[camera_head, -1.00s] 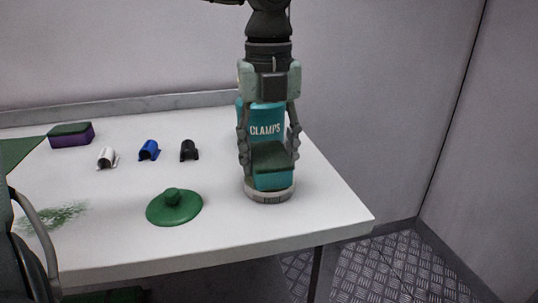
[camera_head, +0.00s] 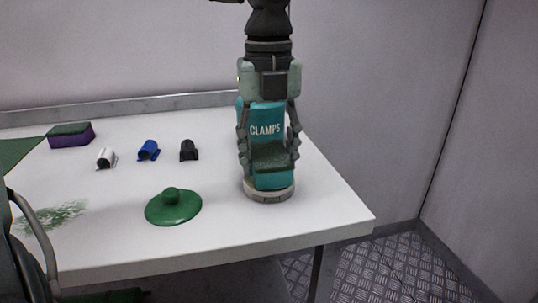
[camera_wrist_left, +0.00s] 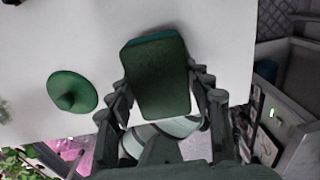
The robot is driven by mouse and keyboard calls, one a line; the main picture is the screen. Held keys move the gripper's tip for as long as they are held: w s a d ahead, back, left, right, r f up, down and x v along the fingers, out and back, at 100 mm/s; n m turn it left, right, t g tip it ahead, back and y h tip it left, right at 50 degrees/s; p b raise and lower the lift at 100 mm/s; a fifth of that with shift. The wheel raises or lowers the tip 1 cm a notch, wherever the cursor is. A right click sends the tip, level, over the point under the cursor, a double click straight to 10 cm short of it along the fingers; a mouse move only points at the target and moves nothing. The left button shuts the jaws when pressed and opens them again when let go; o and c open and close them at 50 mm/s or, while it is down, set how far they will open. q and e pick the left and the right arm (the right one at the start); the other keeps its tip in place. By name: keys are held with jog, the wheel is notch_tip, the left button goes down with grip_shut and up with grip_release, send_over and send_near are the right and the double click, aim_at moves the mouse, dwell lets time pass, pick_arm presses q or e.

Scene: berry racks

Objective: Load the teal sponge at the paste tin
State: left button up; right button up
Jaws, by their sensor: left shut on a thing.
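The teal sponge has a dark green top (camera_head: 271,156) and a teal body (camera_head: 272,181). In the left wrist view its green face (camera_wrist_left: 158,80) fills the middle, with a thin teal edge at the top. My left gripper (camera_head: 269,152) comes down from above and is shut on the sponge. The paste tin (camera_head: 270,195), low, round and pale grey, is directly below, partly hidden by the sponge; whether they touch is unclear. My right gripper is not in view.
A teal surface lettered CLAMPS (camera_head: 265,130) shows between the fingers. A green knobbed lid (camera_head: 174,210) lies left of the tin. White (camera_head: 105,158), blue (camera_head: 149,151) and black (camera_head: 188,151) clips and a purple sponge (camera_head: 70,138) are further back. The table's right edge is close.

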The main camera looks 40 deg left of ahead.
aim_at(269, 153)
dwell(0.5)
pick_arm(q)
jog(key=shift+r+p, duration=1.95)
jog(key=shift+r, duration=1.55)
